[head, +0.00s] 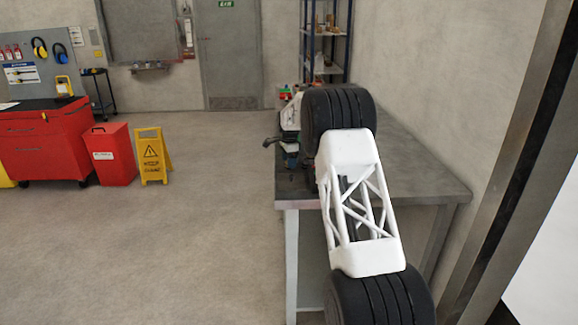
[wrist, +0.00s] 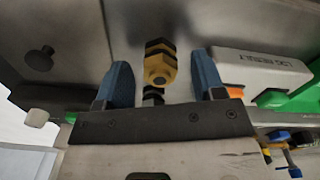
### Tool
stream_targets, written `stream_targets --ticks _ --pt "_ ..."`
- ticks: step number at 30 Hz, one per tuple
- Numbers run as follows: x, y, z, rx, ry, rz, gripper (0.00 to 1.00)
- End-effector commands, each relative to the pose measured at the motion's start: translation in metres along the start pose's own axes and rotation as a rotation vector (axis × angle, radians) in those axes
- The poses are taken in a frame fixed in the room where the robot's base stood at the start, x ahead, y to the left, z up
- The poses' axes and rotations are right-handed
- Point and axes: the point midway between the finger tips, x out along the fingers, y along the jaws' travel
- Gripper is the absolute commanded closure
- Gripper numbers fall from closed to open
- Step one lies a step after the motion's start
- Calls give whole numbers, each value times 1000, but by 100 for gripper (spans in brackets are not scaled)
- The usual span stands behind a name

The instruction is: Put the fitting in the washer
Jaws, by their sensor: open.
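A yellow-and-black fitting (wrist: 160,66) shows in the wrist view, between and a little beyond the fingertips of my gripper (wrist: 158,82). The two blue fingers are wide apart, with a clear gap on each side of the fitting. I see no contact. A small dark nut-like piece (wrist: 152,97) shows below the fitting, partly hidden by the gripper body. In the head view my arm hides the fitting, and I cannot make out the gripper. I cannot identify the washer for sure in either view.
A white block marked "LOG RESULT" (wrist: 262,70) lies right of the fingers, with a green part (wrist: 300,95) beside it. A dark knob (wrist: 38,59) is at left. The grey bench (head: 425,178) is bare on its right; a wall stands close behind.

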Motion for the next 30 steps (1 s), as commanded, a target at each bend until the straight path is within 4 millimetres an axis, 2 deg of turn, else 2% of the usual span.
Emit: stream_targets --ticks 4,19,30 --pt "5 0 0 0 0 1 37" --pt "5 0 0 0 0 0 37" --pt "5 0 0 0 0 1 92"
